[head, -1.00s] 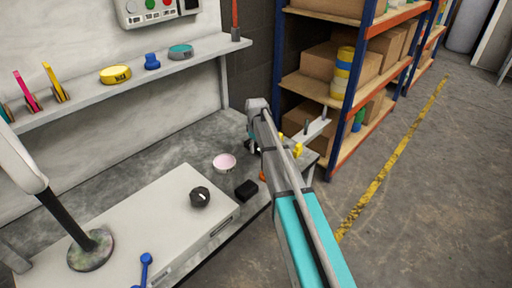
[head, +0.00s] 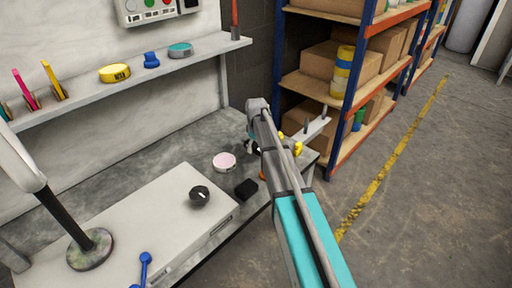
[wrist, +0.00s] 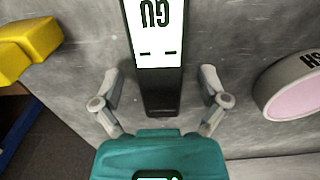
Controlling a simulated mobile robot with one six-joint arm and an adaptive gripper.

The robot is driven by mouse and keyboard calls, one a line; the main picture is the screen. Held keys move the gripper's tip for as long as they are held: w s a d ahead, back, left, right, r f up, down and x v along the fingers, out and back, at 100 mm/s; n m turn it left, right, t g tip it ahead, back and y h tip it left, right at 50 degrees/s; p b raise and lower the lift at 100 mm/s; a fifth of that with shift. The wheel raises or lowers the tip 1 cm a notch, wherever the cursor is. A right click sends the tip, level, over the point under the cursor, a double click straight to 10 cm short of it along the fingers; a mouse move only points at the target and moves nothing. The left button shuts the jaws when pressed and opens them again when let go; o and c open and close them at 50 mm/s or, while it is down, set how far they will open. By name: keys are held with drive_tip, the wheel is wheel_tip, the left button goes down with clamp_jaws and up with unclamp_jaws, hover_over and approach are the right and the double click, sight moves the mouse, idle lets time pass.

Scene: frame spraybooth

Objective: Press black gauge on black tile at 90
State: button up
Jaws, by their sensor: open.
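A black gauge with a white label lettered "GU" (wrist: 155,35) lies on the grey bench top in the wrist view, between the fingers of my gripper (wrist: 160,84). Gaps show on both sides of it. My gripper is open, and whether it touches the gauge cannot be told. In the head view my arm mostly hides the gripper and gauge, at the bench's far right end. A small black block (head: 246,189), possibly the black tile, lies on the bench nearer the head camera.
A pink-topped round tin (head: 224,162) stands close by and shows right of my gripper in the wrist view (wrist: 295,88). A yellow item (wrist: 28,45) lies left. A white box (head: 130,215) with a black knob (head: 200,196) and a lamp base (head: 90,250) occupy the bench front.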

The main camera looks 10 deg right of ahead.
sight(256, 146)
drive_tip(key=shift+r, duration=0.15)
wheel_tip(256, 146, up, 8)
drive_tip(key=p, duration=0.8)
drive_tip(key=shift+r+p, duration=0.25)
drive_tip(key=shift+p, duration=0.15)
drive_tip(key=s+d+r+p, duration=0.1)
drive_tip(key=r+p, duration=1)
drive_tip(key=s+r+p, duration=0.2)
drive_tip(key=r+p, duration=0.9)
drive_tip(key=shift+d, duration=0.35)
drive_tip(key=shift+r, duration=0.1)
idle(0.5)
drive_tip(key=s+a+r+m+p, duration=0.2)
drive_tip(key=s+m, duration=0.5)
drive_tip(key=s, duration=1.9)
